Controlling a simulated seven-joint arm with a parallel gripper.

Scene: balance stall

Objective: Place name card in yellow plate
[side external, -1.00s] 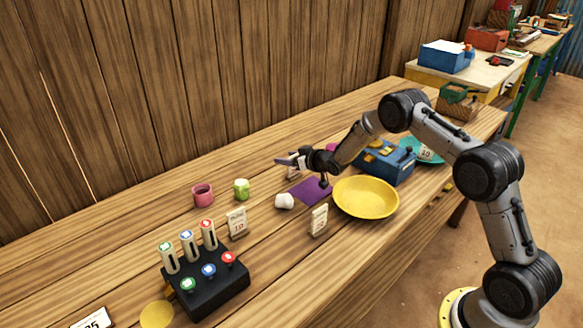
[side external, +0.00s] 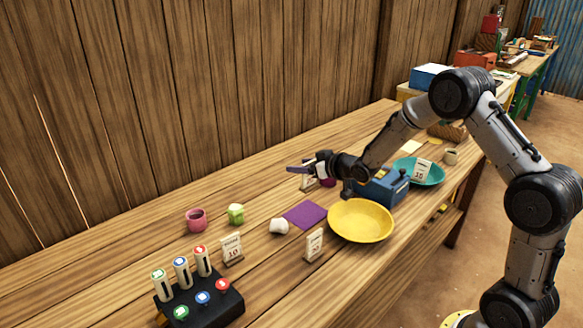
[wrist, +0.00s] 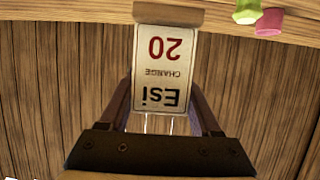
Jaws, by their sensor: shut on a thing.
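The name card (wrist: 165,70) fills the middle of the wrist view. It is white, shows upside down there, and reads "Esi", "CHANGE" and "20". My gripper (side external: 300,169) is shut on this card, with a finger on each side of it. In the side view the card (side external: 307,184) is partly hidden at the gripper, above and behind the purple mat. The yellow plate (side external: 361,232) lies to the right of and nearer than the gripper. It is empty, and the card is apart from it.
A standing card (side external: 314,243) is left of the plate. A blue box (side external: 382,186) is behind it, and a teal plate (side external: 428,176) bearing a card is beyond. A white cup (side external: 279,227) lies by the purple mat (side external: 304,214). A black rack (side external: 205,300) is at front left.

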